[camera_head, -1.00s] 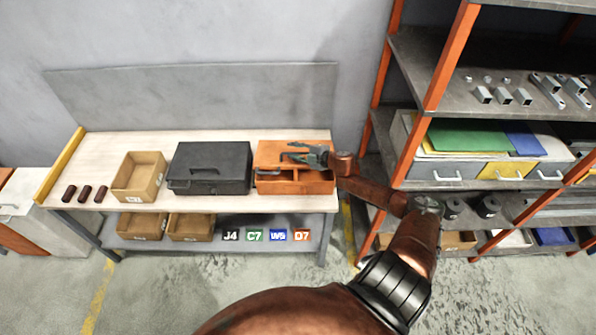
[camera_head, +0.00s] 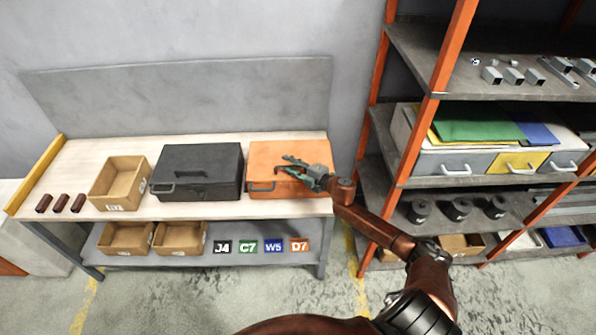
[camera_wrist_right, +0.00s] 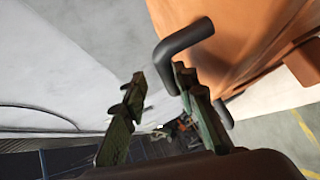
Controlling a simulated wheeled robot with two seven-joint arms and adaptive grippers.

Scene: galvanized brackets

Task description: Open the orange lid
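The orange box stands at the right end of the workbench, and its orange lid (camera_head: 262,155) looks down flat on it in the head view. A dark bar handle (camera_head: 261,188) shows at its front left. My right gripper (camera_head: 281,166) is over the lid in the head view, its two green-grey fingers apart. In the right wrist view the orange box (camera_wrist_right: 235,40) fills the upper right, and the bent handle (camera_wrist_right: 185,38) is close to the tips of the open gripper (camera_wrist_right: 158,82). The handle's lower part is hidden behind a finger. My left gripper is not in view.
A dark grey case (camera_head: 198,165) stands close on the left of the orange box. A cardboard bin (camera_head: 118,183) and several brown pieces (camera_head: 61,204) are further left. A loaded shelf rack (camera_head: 432,100) stands to the right.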

